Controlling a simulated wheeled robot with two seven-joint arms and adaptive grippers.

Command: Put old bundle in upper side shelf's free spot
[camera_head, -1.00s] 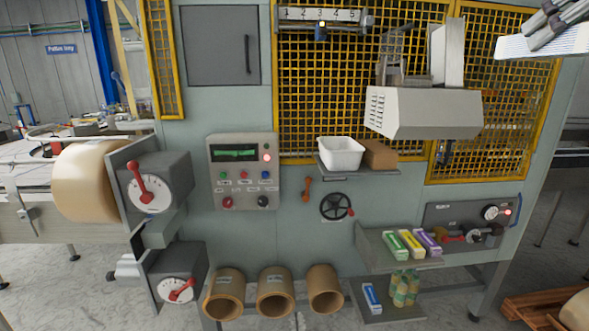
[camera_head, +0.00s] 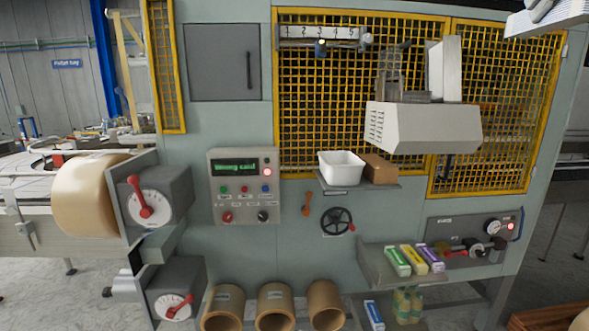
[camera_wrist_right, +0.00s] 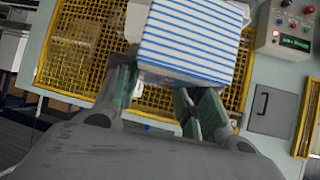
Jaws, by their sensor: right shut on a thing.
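A white bundle with blue stripes (camera_wrist_right: 192,40) fills the top middle of the right wrist view, at the fingers of my right gripper (camera_wrist_right: 160,88). My right gripper is shut on it. In the head view, only part of the bundle (camera_head: 560,20) shows at the top right corner, cut off by the frame, with my right gripper (camera_head: 540,6) at the very edge. It is raised, well away from the shelves. An upper shelf (camera_head: 372,268) low on the machine's right holds green, yellow and purple boxes. Which shelf is the side shelf I cannot tell. My left gripper is not in view.
A middle shelf (camera_head: 350,188) holds a white bin (camera_head: 341,167) and a brown block (camera_head: 379,169). A grey hood (camera_head: 423,127) juts out above.

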